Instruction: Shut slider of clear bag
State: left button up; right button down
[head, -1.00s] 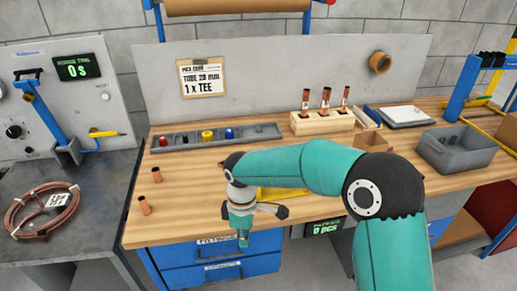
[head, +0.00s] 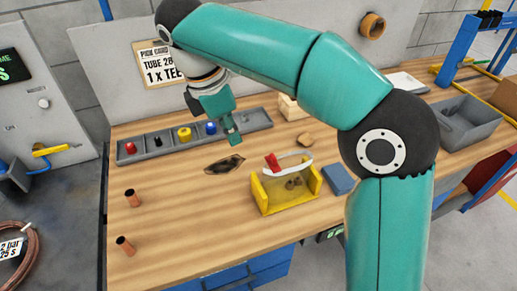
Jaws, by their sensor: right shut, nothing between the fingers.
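The clear bag (head: 287,171) stands in a yellow holder (head: 263,201) on the wooden bench, right of the picture's middle. Small brown pieces (head: 293,182) show in or behind it. A pale curved strip (head: 298,160) runs along its top, with a red slider (head: 272,162) at the left end. Whether the bag's mouth is open is too small to tell. My right gripper (head: 236,139) points down over the bench, shut and empty. It is left of the red slider and farther back, apart from it. My left gripper is not in view.
A grey tray (head: 125,158) with coloured parts lies behind the gripper. A dark flat piece (head: 224,164) lies below it. A blue block (head: 338,180) is right of the holder. The front middle bench is clear.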

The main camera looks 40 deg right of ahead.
aim_at(273, 160)
jog(key=d+f, duration=0.1)
jog(key=f, duration=0.1)
jog(key=s+d+f, duration=0.1)
jog(key=d+f, duration=0.1)
jog(key=f, duration=0.1)
jog(key=d+f, duration=0.2)
jog(key=f, duration=0.1)
jog(key=shift+s+d+f, duration=0.1)
jog(key=shift+s+f, duration=0.15)
jog(key=shift+s, duration=0.05)
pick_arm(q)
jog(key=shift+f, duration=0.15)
pick_arm(e)
jog(key=shift+s+d, duration=0.1)
jog(key=shift+d, duration=0.4)
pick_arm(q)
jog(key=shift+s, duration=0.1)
